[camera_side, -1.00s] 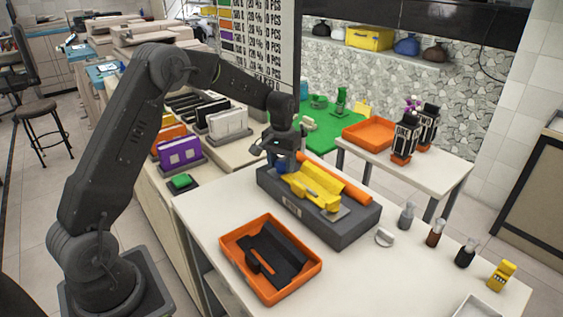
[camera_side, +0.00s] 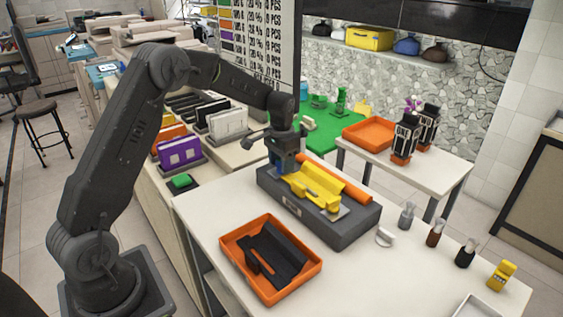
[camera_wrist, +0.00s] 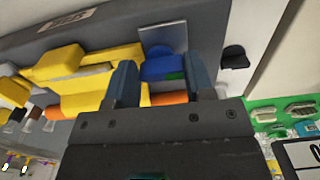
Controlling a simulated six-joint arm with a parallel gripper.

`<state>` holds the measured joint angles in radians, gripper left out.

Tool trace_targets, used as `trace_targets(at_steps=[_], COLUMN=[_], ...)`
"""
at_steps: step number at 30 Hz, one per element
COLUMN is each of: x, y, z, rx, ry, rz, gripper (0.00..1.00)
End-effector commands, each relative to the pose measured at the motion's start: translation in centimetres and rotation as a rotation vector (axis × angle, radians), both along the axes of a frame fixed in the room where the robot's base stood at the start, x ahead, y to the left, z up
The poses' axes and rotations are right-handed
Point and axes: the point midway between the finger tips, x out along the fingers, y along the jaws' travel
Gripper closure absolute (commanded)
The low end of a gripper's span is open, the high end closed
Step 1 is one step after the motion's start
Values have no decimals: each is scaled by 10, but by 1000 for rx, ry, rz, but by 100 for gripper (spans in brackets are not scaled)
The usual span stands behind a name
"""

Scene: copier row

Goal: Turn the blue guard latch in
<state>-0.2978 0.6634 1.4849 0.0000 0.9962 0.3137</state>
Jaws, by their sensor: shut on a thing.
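The blue guard latch (camera_wrist: 163,68) is at the end of the yellow part, beside a grey metal plate (camera_wrist: 163,36). My gripper (camera_wrist: 160,80) has one finger on each side of the latch and is shut on it. In the side view my gripper (camera_side: 284,168) points down at the far left end of the dark grey unit (camera_side: 335,234). There it covers most of the latch. The yellow part (camera_side: 315,187) lies along the unit's top, with an orange bar (camera_side: 338,180) behind it.
An orange tray (camera_side: 232,257) with a black part in it stands in front of the unit. Small bottles (camera_side: 436,233) and a yellow device (camera_side: 502,275) stand at the right. The table between tray and bottles is mostly clear.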

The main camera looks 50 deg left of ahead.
Motion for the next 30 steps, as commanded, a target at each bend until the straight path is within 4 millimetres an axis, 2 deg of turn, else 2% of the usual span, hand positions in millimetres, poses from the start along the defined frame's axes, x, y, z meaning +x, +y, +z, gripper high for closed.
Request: trace_targets(at_steps=[1,6,7,14,23,26,30], x=[2,3,3,2,1,1,2], y=[1,1,1,0,0,0,0], z=[5,5,5,3,4,13,39], rx=[3,3,3,2,2,2,3], ry=[-12,-13,-13,-8,-5,-6,-10], rz=[-1,0,0,0,1,1,1], gripper=[75,75,49,27,26,26,26])
